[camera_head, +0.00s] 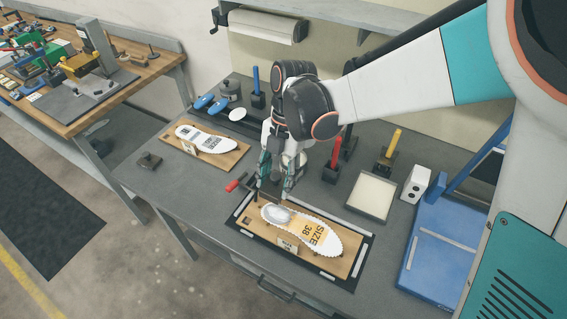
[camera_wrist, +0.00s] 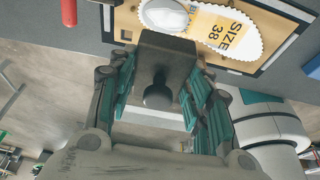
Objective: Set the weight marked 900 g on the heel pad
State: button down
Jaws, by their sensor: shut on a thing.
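My gripper (camera_head: 275,188) is shut on a dark block-shaped weight (camera_wrist: 168,48) with a round knob, seen between the fingers in the wrist view. No marking on the weight can be read. In the head view my fingers mostly hide it. Below and just beyond the fingers lies a size 38 insole (camera_head: 318,237) on a wooden board, and it also shows in the wrist view (camera_wrist: 225,32). A grey oval pad (camera_head: 278,214), apparently the heel pad, lies on its left end; it also shows at the top of the wrist view (camera_wrist: 163,14). The weight appears apart from the pad.
Another dark knobbed block (camera_head: 149,160) stands at the table's left. A second insole board (camera_head: 186,154), a cream tray (camera_head: 370,194) and a blue stand (camera_head: 440,250) are around.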

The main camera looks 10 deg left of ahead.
aim_at(276, 215)
notch_tip(276, 215, down, 11)
jog(key=b, duration=0.2)
jog(key=shift+f+b, duration=0.15)
jog(key=shift+b, duration=0.25)
jog(key=shift+f, duration=0.1)
jog(key=c, duration=0.8)
grip_release()
jog(key=shift+c, duration=0.2)
jog(key=p+v, duration=0.3)
jog(key=v, duration=0.9)
jog(key=shift+p, duration=0.3)
